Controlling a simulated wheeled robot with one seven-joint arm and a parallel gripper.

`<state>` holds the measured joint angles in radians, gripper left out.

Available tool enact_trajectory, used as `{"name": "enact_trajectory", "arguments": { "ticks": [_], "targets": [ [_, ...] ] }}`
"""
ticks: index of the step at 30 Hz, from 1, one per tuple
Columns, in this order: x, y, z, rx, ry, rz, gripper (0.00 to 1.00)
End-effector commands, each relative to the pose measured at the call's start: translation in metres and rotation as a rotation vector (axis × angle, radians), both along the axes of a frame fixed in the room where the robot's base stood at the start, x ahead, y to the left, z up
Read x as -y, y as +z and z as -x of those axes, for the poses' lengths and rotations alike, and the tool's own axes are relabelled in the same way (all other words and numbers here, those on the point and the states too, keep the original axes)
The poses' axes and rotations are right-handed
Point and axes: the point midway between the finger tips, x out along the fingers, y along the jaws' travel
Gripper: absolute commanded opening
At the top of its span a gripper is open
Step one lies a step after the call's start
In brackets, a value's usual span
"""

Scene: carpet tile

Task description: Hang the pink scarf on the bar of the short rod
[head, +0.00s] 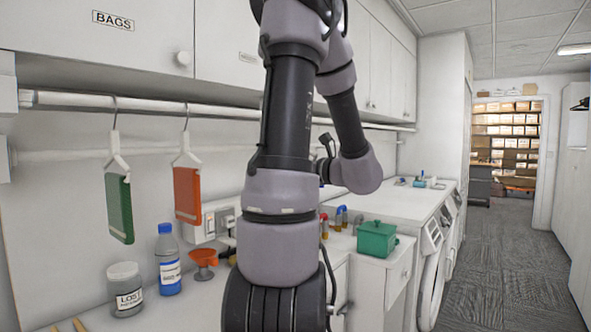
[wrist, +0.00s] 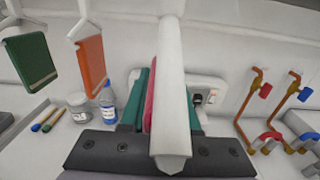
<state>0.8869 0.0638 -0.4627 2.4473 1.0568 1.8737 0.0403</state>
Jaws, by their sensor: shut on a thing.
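In the wrist view my gripper (wrist: 168,115) is shut, with its green-padded fingers on either side of the pink scarf (wrist: 150,95). Only a narrow pink strip shows. A thick white piece (wrist: 170,80), which looks like its hanger, runs up the middle of the view and covers most of the scarf. Its hook is not clear. In the head view my arm hides the gripper and the scarf. A white rod (head: 70,101) runs under the wall cabinets. I cannot tell whether it is the short rod.
A green item (head: 118,207) and an orange item (head: 187,195) hang from the rod on white hangers. Below stand a grey jar (head: 126,290), a blue-capped bottle (head: 168,262) and an orange funnel (head: 204,260). A green box (head: 377,239) is at the right. Taps (wrist: 265,90) show in the wrist view.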

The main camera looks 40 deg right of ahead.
Motion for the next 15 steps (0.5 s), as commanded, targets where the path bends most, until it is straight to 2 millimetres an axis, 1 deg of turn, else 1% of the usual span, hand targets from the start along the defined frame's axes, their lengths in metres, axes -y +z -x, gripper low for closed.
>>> {"name": "enact_trajectory", "arguments": {
  "ticks": [3, 15],
  "targets": [
    [-0.003, 0.000, -0.015, 0.000, 0.004, 0.001, 0.00],
    [-0.009, 0.000, -0.062, 0.001, 0.003, 0.000, 0.00]
  ]
}}
